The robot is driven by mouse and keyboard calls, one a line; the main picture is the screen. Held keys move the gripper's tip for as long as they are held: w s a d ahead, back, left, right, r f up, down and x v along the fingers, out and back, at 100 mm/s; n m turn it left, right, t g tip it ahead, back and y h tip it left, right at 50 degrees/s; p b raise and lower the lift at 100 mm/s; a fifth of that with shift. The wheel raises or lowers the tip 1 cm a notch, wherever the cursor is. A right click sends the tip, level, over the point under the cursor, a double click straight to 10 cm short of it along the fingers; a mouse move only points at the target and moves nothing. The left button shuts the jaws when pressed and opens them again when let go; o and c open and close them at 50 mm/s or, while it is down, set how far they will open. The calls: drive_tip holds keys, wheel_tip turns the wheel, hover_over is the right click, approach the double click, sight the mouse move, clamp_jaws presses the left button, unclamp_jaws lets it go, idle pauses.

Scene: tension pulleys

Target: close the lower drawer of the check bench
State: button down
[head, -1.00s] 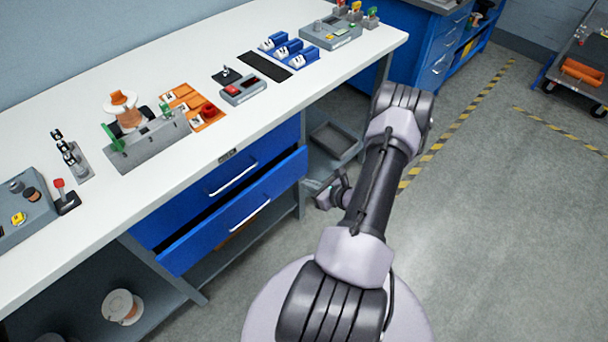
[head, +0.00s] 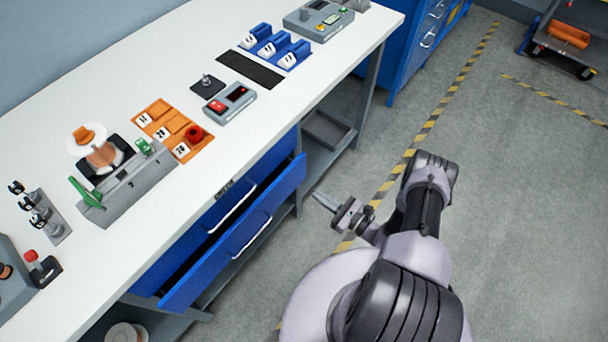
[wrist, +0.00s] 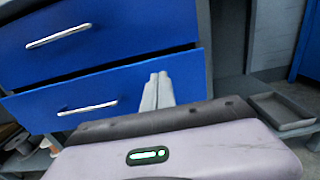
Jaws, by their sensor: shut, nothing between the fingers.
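The blue lower drawer (head: 240,246) of the check bench (head: 185,194) stands pulled out below the benchtop, its front ahead of the upper drawer (head: 222,209). The wrist view shows the lower drawer front (wrist: 130,97) with its pale handle (wrist: 88,107), and the upper drawer (wrist: 110,35) above it. My gripper (head: 322,200) is shut and empty, to the right of the lower drawer in the head view. In the wrist view my gripper's fingertips (wrist: 158,78) overlap the right part of the lower drawer front. I cannot tell whether they touch it.
A grey tray (head: 328,129) sits on the low shelf right of the drawers; it also shows in the wrist view (wrist: 280,110). A bench leg (head: 368,85) stands at the right end. Open floor (head: 510,200) lies to the right, with striped tape (head: 440,115).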

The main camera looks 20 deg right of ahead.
sight(287, 174)
drive_tip(key=b+x, duration=0.2)
drive_tip(key=x, duration=0.8)
drive_tip(key=shift+f, duration=0.1)
drive_tip(key=shift+w+a+b, duration=0.2)
drive_tip(key=shift+w+b, duration=0.1)
